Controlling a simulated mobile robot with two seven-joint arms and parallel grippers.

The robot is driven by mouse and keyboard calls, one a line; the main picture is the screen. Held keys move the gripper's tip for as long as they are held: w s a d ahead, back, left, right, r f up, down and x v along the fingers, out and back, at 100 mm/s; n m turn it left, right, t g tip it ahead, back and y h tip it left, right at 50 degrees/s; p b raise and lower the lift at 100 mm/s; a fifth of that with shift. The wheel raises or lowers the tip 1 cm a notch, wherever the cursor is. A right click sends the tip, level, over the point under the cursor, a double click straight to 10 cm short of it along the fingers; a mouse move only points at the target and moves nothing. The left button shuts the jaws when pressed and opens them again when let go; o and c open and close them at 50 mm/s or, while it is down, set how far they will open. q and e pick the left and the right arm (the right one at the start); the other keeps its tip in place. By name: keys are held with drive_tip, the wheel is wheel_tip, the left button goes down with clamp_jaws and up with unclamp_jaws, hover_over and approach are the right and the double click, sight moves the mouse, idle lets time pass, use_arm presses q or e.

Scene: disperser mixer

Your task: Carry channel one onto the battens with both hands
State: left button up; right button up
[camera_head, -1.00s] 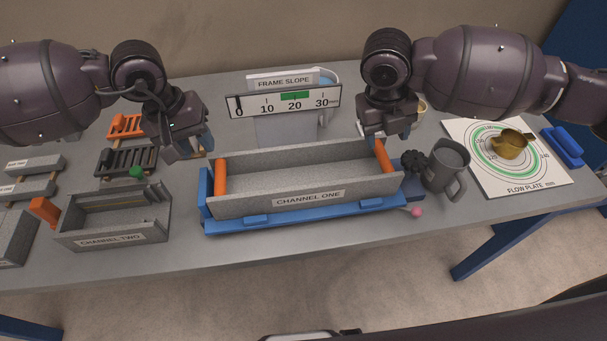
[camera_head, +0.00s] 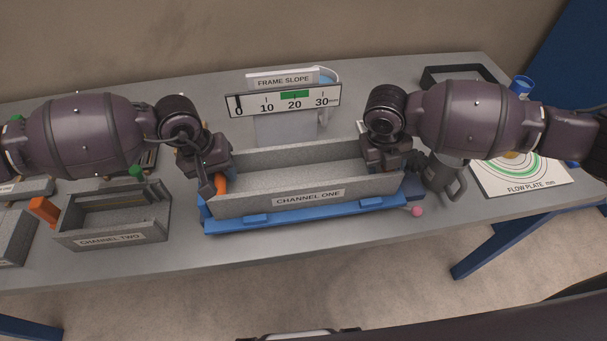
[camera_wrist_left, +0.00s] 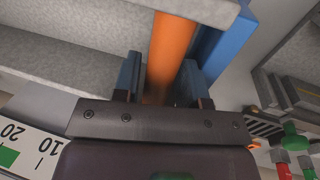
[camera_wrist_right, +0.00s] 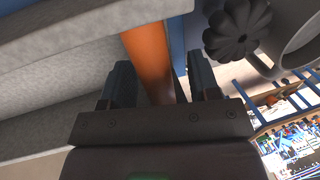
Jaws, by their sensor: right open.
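Channel one (camera_head: 308,198) is a long grey trough with a name label, sitting level in a blue cradle (camera_head: 300,217) on the table. It has an orange bar handle at each end. My left gripper (camera_head: 212,188) is over the left handle (camera_wrist_left: 170,45), one finger on each side and close to it; I cannot tell whether they press on it. My right gripper (camera_head: 388,168) is open at the right handle (camera_wrist_right: 148,55), which lies between its fingers with a gap. In the head view it hides that handle. I cannot make out the battens.
Channel two (camera_head: 110,238), a shorter grey trough, stands at the left. A slope gauge (camera_head: 285,101) stands behind channel one. A dark grey mug (camera_head: 445,178) is close to the right end, and a flow plate (camera_head: 525,183) lies farther right. A pink ball (camera_head: 417,211) is near the cradle.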

use_arm(q)
drive_tip(key=shift+c, duration=0.5)
use_arm(e)
drive_tip(key=shift+c, duration=0.5)
use_arm(q)
clamp_jaws()
use_arm(e)
drive_tip(key=c, duration=0.7)
clamp_jaws()
use_arm(q)
drive_tip(key=shift+a, duration=0.15)
use_arm(e)
drive_tip(key=shift+d, duration=0.15)
use_arm(q)
drive_tip(key=shift+w, duration=0.1)
use_arm(e)
drive_tip(key=shift+w+r, duration=0.1)
